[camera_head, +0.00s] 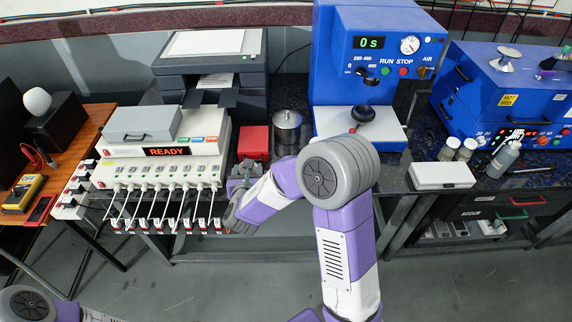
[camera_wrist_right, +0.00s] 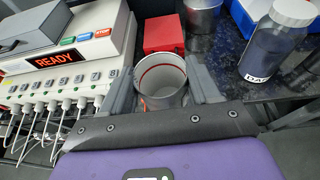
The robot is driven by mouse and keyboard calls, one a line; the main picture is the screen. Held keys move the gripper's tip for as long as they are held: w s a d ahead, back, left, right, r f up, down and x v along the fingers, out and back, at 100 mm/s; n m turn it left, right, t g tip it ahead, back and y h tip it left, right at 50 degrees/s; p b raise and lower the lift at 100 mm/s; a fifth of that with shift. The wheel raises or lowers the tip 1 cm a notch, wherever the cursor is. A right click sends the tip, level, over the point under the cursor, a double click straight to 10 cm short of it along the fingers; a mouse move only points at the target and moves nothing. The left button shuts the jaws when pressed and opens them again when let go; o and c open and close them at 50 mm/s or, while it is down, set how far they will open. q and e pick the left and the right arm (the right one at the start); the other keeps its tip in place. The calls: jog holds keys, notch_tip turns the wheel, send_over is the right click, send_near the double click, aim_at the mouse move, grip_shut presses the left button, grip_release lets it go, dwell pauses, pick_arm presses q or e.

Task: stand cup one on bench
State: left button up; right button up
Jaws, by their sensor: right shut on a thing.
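A grey-white cup (camera_wrist_right: 160,80) with a red line around its inside sits between the fingers of my right gripper in the right wrist view. My right gripper (camera_wrist_right: 160,88) is shut on it, one finger on each side. The cup's opening faces up toward the camera; whether its base touches the bench cannot be told. In the head view, my right gripper (camera_head: 243,172) is at the front edge of the dark bench (camera_head: 398,182), just in front of the red box, and the cup is hard to make out there. My left gripper is outside the views.
The READY charger (camera_head: 158,168) with hanging cables stands left of my right gripper. A red box (camera_head: 253,142) and a metal canister (camera_head: 287,128) stand behind it. A white-capped bottle (camera_wrist_right: 277,42) stands to the right. A blue press (camera_head: 372,60) stands behind my right arm.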

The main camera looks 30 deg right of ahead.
jog(key=w+d+f+m+g+h+b, duration=0.2)
jog(key=w+d+m+g+h, duration=0.25)
jog(key=w+d, duration=1)
jog(key=shift+m+t, duration=0.25)
jog(key=f, duration=0.3)
jog(key=s+d+f+b, duration=0.1)
jog(key=f, duration=0.2)
jog(key=d+f+b, duration=0.1)
jog(key=f, duration=0.2)
jog(key=shift+s+d+f, duration=0.1)
jog(key=shift+s+f, duration=0.15)
jog(key=shift+s, duration=0.05)
jog(key=o, duration=0.8)
jog(key=shift+f, duration=0.2)
jog(key=o, duration=0.5)
jog(key=shift+r, duration=0.15)
jog(key=shift+s+r, duration=0.1)
jog(key=shift+r, duration=0.1)
jog(key=p+v, duration=0.1)
jog(key=v, duration=1.1)
jog(key=shift+f+p, duration=0.1)
jog(key=shift+p, duration=0.2)
